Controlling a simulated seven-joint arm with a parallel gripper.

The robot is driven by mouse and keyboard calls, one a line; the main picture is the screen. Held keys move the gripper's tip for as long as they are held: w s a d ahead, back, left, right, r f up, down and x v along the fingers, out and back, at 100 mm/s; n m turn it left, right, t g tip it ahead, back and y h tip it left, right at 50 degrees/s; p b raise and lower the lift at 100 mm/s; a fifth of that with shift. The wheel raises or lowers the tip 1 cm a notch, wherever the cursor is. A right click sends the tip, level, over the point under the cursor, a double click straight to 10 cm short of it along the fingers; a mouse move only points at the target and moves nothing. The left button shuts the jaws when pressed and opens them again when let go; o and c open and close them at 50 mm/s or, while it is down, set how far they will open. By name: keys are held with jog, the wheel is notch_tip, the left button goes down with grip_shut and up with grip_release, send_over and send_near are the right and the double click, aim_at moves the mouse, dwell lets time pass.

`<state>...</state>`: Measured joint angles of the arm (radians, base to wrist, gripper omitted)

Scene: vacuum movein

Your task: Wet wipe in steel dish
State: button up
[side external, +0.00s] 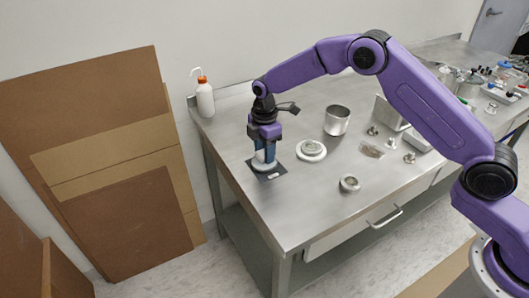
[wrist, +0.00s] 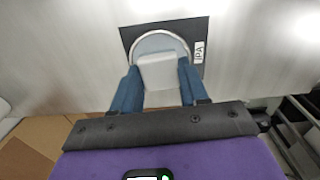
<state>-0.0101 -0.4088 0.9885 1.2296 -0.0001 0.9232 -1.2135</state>
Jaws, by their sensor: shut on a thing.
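My gripper (side external: 264,157) points down near the left edge of the steel table. In the wrist view its blue fingers (wrist: 159,80) are shut on a white folded wipe (wrist: 158,74). The wipe is over the round steel dish (wrist: 160,42), covering part of it; whether it touches the dish I cannot tell. The dish sits on a dark mat (wrist: 197,32) with a white label reading "IPA". In the side view the mat (side external: 271,176) shows under the gripper, and the fingers partly hide the dish and wipe.
A white bottle with an orange cap (side external: 205,98) stands at the back left corner. A white round flange (side external: 311,150), a steel pot (side external: 337,120) and a small ring (side external: 349,183) are to the right. Small fittings and a clear bag (side external: 371,149) lie beyond. The front left tabletop is clear.

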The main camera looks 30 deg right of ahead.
jog(key=shift+r, duration=2.9)
